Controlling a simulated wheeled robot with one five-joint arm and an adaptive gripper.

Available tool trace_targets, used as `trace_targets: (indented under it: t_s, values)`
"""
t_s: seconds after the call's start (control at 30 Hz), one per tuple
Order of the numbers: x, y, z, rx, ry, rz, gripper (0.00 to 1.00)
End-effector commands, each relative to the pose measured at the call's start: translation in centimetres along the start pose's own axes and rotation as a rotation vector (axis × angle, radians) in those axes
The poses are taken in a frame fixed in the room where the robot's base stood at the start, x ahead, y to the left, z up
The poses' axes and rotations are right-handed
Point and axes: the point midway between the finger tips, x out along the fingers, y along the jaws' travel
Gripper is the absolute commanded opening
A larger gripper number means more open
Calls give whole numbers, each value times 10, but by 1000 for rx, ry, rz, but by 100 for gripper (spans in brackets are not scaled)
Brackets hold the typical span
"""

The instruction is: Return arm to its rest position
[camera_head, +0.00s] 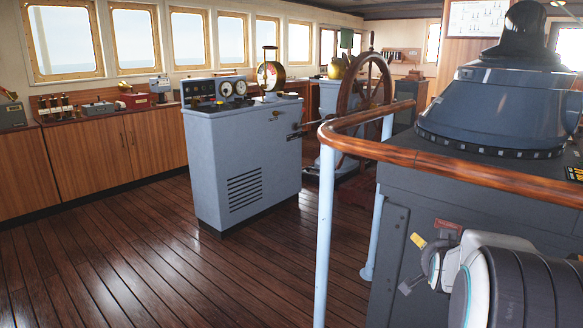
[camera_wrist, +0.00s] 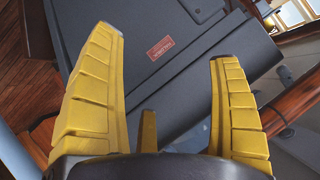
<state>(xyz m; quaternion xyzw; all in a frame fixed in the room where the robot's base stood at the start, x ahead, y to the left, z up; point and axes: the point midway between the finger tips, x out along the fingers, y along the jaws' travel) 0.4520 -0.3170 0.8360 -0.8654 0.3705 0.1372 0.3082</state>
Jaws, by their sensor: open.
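My gripper (camera_wrist: 165,43) is open in the wrist view. Its two yellow fingers stand wide apart with nothing between them. Behind them is the dark grey side of a console (camera_wrist: 200,85) with a small red label. In the head view my arm shows at the bottom right, partly cut off by the frame edge. A yellow finger (camera_head: 418,240) sticks out to the left of it, in front of the same dark grey console (camera_head: 395,262). I cannot tell whether the fingers touch the console.
A wooden handrail (camera_head: 450,168) on pale blue posts (camera_head: 325,235) runs beside the console. A grey instrument cabinet (camera_head: 240,155) stands mid-room, with a ship's wheel (camera_head: 345,98) behind it. Wooden cupboards (camera_head: 90,160) line the left wall. The plank floor (camera_head: 150,265) is clear at the left.

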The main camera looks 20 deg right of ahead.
Motion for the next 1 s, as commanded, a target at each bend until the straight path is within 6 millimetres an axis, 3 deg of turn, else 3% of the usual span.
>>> trace_targets:
  t_s: [0.03,0.1,0.4,0.7,0.8,1.0]
  values:
    - [-27,-26,-8,-43,-46,-15,84]
    - [-53,-48,0,-106,-114,-27,84]
    - [-179,-111,27,-396,-393,-93,84]
    - [-310,-127,41,-709,-647,-173,84]
    - [-346,-124,42,-800,-715,-198,84]
    - [-396,-113,42,-938,-813,-234,84]
